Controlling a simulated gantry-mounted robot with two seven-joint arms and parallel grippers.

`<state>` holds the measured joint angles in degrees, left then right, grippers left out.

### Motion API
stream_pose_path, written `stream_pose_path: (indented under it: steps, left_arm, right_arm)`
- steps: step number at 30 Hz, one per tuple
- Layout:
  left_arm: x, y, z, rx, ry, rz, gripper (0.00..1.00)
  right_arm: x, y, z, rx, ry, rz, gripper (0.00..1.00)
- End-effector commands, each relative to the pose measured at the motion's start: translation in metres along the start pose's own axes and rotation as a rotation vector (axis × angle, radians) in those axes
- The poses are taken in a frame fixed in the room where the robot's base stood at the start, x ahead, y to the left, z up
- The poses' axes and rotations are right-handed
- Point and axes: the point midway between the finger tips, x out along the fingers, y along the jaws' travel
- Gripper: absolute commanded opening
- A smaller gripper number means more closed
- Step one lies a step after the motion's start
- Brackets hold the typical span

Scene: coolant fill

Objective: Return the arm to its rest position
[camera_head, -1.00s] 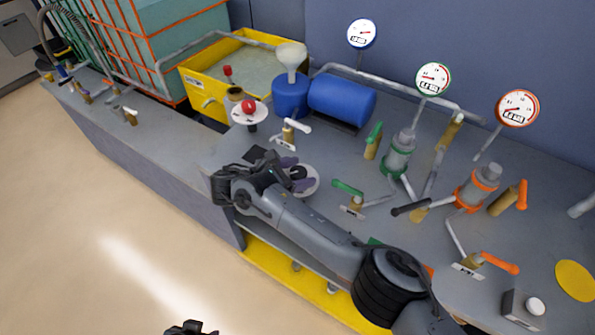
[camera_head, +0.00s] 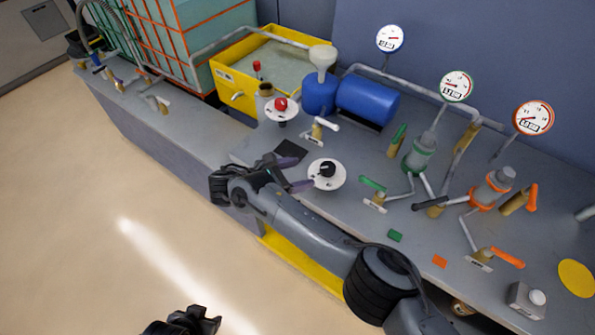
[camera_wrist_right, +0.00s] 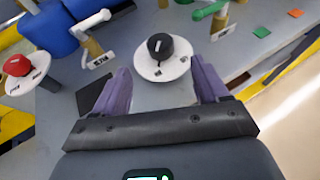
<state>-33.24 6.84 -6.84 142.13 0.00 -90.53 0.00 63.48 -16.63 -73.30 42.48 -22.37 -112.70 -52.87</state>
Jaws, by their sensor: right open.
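My right arm (camera_head: 310,235) reaches in from the lower right over the bench's front edge. My right gripper (camera_head: 296,168) is open, with two purple fingers apart and nothing between them. The black knob (camera_head: 327,169) on a white round plate (camera_head: 319,182) lies just beyond the fingertips. In the right wrist view the open gripper (camera_wrist_right: 162,84) frames the plate (camera_wrist_right: 163,68), and the knob (camera_wrist_right: 160,45) stands clear of both fingers. My left gripper (camera_head: 190,322) shows only as a dark shape at the bottom edge, its jaws unclear.
The grey bench (camera_head: 345,215) carries green-handled and orange-handled valves and a red button (camera_head: 281,104). Gauges (camera_head: 456,86) rise behind. A blue tank (camera_head: 367,101) and yellow basin (camera_head: 222,78) stand at the back. The floor (camera_head: 100,200) in front is open.

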Motion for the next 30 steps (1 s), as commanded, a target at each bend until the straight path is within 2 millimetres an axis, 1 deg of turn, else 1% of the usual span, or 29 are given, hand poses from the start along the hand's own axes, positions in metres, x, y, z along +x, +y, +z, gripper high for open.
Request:
stream_pose_path:
  steps: [7, 10, 11, 14, 16, 17, 18, 20, 21, 23, 24, 26, 27, 29, 30]
  left_arm:
    - [0.0, 0.002, 0.0, -0.006, 0.001, 0.006, 0.43]
    - [0.0, 0.002, 0.0, -0.006, 0.001, 0.006, 0.43]
    - [0.0, 0.002, 0.0, -0.006, 0.001, 0.005, 0.43]
    - [0.001, 0.001, 0.0, -0.004, 0.0, 0.004, 0.43]
    - [0.001, 0.001, 0.0, -0.002, 0.0, 0.002, 0.43]
    - [0.001, 0.001, 0.0, -0.001, 0.0, 0.002, 0.43]
    - [0.001, 0.0, 0.0, 0.0, 0.0, 0.001, 0.43]
    - [0.0, 0.0, 0.0, 0.003, -0.001, -0.001, 0.43]
    - [0.0, 0.0, 0.0, 0.004, -0.001, -0.002, 0.43]
    - [0.0, -0.001, 0.0, 0.006, -0.001, -0.004, 0.43]
    - [0.0, -0.001, 0.0, 0.007, -0.002, -0.005, 0.43]
    - [0.0, -0.002, 0.001, 0.008, -0.002, -0.006, 0.43]
    - [0.0, -0.002, 0.001, 0.008, -0.002, -0.006, 0.43]
    - [0.0, -0.002, 0.001, 0.008, -0.002, -0.006, 0.43]
    - [0.0, -0.002, 0.001, 0.008, -0.002, -0.005, 0.43]
  right_arm:
    - [0.0, 0.0, -0.001, 0.0, 0.001, 0.0, 0.74]
    - [-0.001, -0.002, -0.008, 0.004, 0.021, 0.004, 0.74]
    - [-0.001, -0.003, -0.013, 0.007, 0.036, 0.006, 0.74]
    - [-0.007, -0.011, -0.04, 0.029, 0.121, 0.019, 0.74]
    - [-0.014, -0.02, -0.069, 0.063, 0.221, 0.027, 0.74]
    - [-0.018, -0.026, -0.082, 0.084, 0.272, 0.028, 0.74]
    - [-0.024, -0.034, -0.1, 0.116, 0.346, 0.025, 0.74]
    - [-0.033, -0.048, -0.127, 0.18, 0.469, 0.011, 0.74]
    - [-0.039, -0.058, -0.143, 0.231, 0.553, -0.007, 0.74]
    - [-0.045, -0.075, -0.162, 0.321, 0.677, -0.048, 0.74]
    - [-0.049, -0.086, -0.173, 0.387, 0.753, -0.082, 0.74]
    - [-0.051, -0.104, -0.184, 0.491, 0.856, -0.143, 0.74]
    - [-0.05, -0.117, -0.19, 0.566, 0.917, -0.189, 0.74]
    - [-0.046, -0.136, -0.195, 0.682, 0.994, -0.264, 0.74]
    - [-0.041, -0.15, -0.197, 0.764, 1.036, -0.317, 0.74]
